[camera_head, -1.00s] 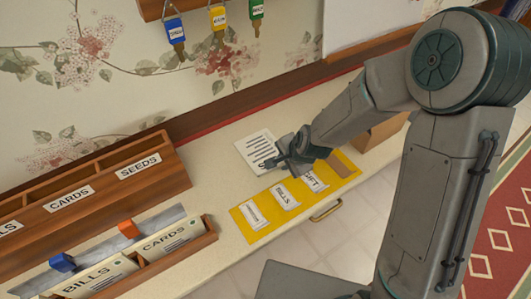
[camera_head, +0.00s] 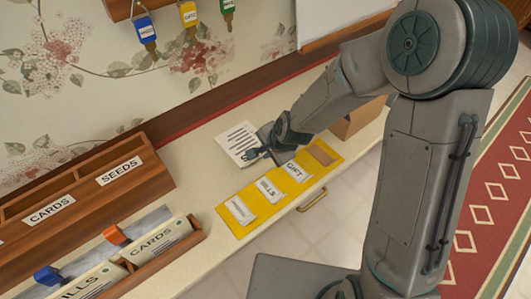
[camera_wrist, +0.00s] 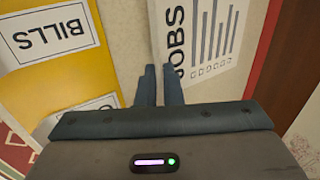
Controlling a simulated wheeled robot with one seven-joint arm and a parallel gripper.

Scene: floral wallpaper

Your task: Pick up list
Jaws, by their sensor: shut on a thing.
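My gripper (camera_head: 256,154) is low over the counter at the list's right edge. In the wrist view my gripper's two dark fingers (camera_wrist: 160,72) are close together, shut on the list's edge. The exact contact is hard to see. The list looks flat on or very near the counter.
The yellow mat (camera_head: 229,218) carries labels such as "BILLS" and "GIFT". Wooden sorters (camera_head: 150,172) marked "CARDS" and "SEEDS" stand at left. A drawer handle (camera_head: 312,200) juts from the counter front.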

